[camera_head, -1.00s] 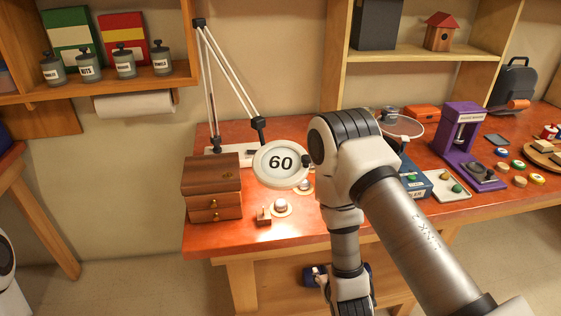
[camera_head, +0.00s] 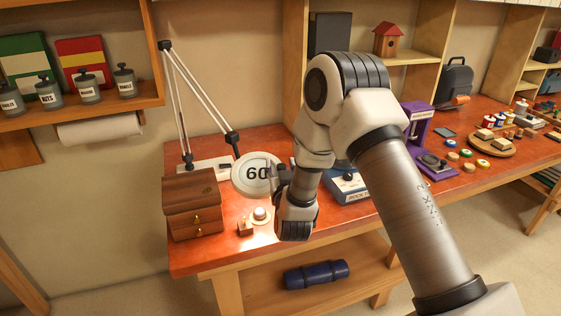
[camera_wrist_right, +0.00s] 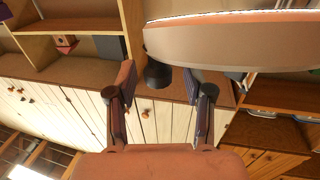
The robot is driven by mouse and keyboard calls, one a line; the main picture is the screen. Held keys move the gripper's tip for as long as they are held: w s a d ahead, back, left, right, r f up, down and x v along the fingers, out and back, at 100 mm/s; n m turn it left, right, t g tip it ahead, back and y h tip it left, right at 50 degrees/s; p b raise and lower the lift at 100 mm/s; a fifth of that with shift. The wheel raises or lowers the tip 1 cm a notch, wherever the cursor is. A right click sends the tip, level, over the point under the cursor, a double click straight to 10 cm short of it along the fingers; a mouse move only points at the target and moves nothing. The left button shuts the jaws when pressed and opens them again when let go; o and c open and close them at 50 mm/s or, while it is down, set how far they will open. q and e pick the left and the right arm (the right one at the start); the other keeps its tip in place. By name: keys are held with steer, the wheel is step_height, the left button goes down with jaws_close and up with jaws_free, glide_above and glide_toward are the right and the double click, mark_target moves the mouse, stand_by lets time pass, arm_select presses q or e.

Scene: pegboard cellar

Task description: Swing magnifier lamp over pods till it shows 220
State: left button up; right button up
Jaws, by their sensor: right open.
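The magnifier lamp's round white head (camera_head: 247,174) shows 60 and hangs on its jointed arm above the table. A pale domed pod (camera_head: 260,214) on a round base sits below it, beside a small wooden block (camera_head: 245,228). My right gripper (camera_head: 279,177) is at the right rim of the lamp head. In the right wrist view the gripper (camera_wrist_right: 160,84) is open, with the lamp's dark knob (camera_wrist_right: 157,74) between or just beyond its fingertips; I cannot tell whether they touch. The lamp head's edge (camera_wrist_right: 230,40) fills the upper right there. My left gripper is out of view.
A wooden drawer box (camera_head: 192,205) stands left of the lamp head. A blue box (camera_head: 345,187) and a purple stand (camera_head: 417,125) are to the right, partly behind my right arm. A dark blue roll (camera_head: 316,274) lies on the lower shelf.

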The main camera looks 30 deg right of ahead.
steer(key=shift+w+d+f, duration=0.1)
steer(key=shift+w+d, duration=0.1)
jaws_close()
steer(key=w+d+n+t+y+b, duration=0.1)
steer(key=w+d+n+y, duration=0.3)
steer(key=d, duration=0.7)
steer(key=w+y, duration=0.2)
steer(key=w, duration=0.1)
steer(key=shift+w+d+t+b, duration=0.25)
steer(key=shift+t+b, duration=0.05)
steer(key=shift+t, duration=0.1)
jaws_free()
